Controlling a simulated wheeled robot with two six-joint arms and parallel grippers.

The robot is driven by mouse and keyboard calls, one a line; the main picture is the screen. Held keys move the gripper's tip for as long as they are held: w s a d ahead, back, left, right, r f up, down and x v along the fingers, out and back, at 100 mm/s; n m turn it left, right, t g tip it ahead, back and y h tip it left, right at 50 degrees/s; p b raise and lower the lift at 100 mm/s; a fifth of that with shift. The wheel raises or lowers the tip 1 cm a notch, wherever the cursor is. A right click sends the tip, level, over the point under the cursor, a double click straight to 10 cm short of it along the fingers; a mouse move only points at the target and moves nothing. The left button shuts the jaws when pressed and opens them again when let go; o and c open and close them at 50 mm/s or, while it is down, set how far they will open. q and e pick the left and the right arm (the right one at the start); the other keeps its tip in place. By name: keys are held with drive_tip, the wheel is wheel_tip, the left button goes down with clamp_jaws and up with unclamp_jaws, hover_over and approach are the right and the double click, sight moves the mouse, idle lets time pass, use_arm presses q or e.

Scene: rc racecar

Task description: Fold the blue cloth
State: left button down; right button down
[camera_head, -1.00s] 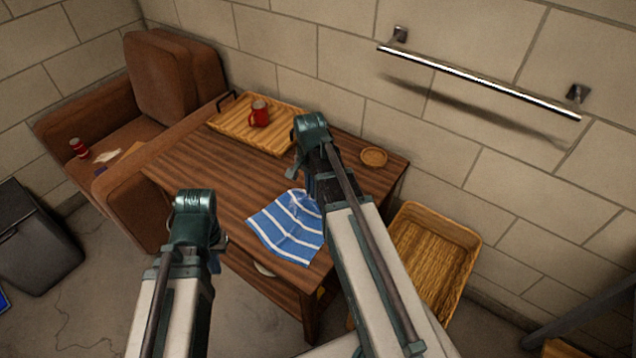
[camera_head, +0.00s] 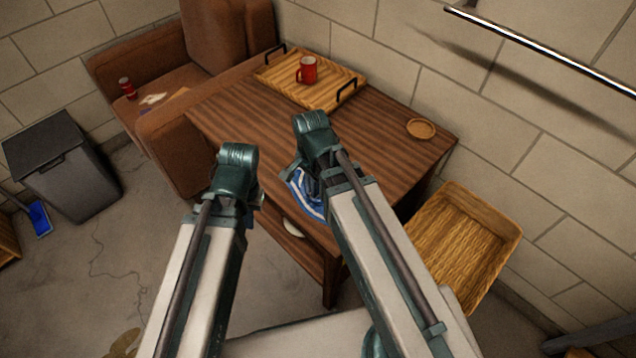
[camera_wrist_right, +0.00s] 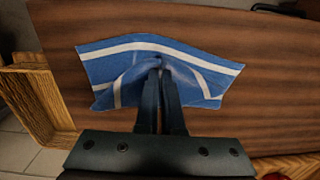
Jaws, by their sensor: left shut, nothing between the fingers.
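The blue cloth with white stripes (camera_head: 307,197) lies near the front edge of the brown wooden table (camera_head: 250,125). In the head view my right arm hides much of it. The right wrist view shows the cloth (camera_wrist_right: 115,68) spread on the table, with creases rising around the fingertips. My right gripper (camera_wrist_right: 160,70) points down at the cloth's middle, its fingers close together with fabric pinched between the tips. My left gripper (camera_head: 252,198) is shut and empty, left of the cloth and off the table's front edge; its fingertips are partly hidden.
A wooden tray (camera_head: 275,78) with a red mug (camera_head: 307,70) stands at the table's back. A small round coaster (camera_head: 421,129) lies at the right. A wicker basket (camera_head: 455,245) is right of the table. A brown armchair (camera_head: 160,85) and grey bin (camera_head: 65,170) are left.

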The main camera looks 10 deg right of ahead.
unclamp_jaws()
idle(0.8)
drive_tip(key=shift+s+a, duration=0.1)
drive_tip(key=shift+s+a, duration=0.4)
drive_tip(key=shift+a, duration=0.4)
wheel_tip(320, 180, up, 9)
drive_tip(key=p, duration=0.9)
